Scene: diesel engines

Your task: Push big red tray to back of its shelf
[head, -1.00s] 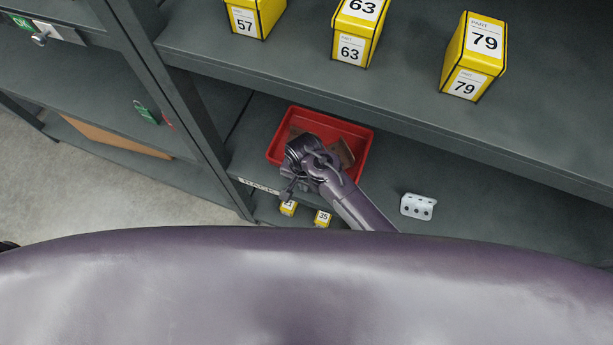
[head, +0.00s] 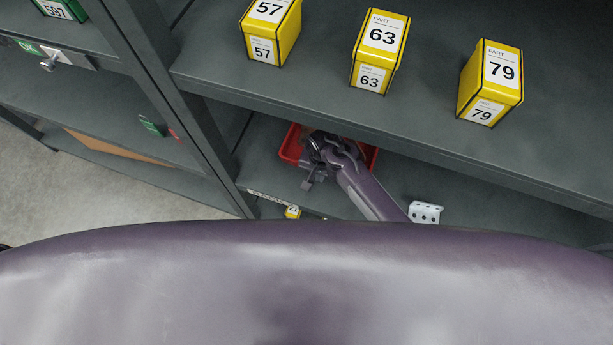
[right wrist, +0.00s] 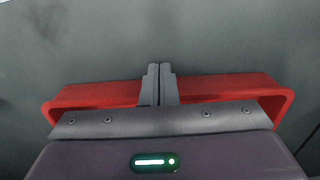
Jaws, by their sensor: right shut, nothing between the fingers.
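The big red tray (head: 291,147) sits on a lower shelf (head: 390,187), partly under the grey shelf above. My right arm and gripper (head: 322,150) cover most of its middle, so its contents are hidden in the head view. In the right wrist view the tray's red wall (right wrist: 95,94) runs across the picture on both sides of my right gripper (right wrist: 159,70). The fingers are shut together with nothing between them, and they overlap the tray's wall. I cannot tell whether they touch it. My left gripper is not in view.
Yellow part boxes 57 (head: 270,30), 63 (head: 380,50) and 79 (head: 490,82) stand on the shelf above. A white bracket with holes (head: 426,212) lies right of my arm. A dark upright post (head: 165,85) stands left of the tray. A small yellow box (head: 292,212) shows lower down.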

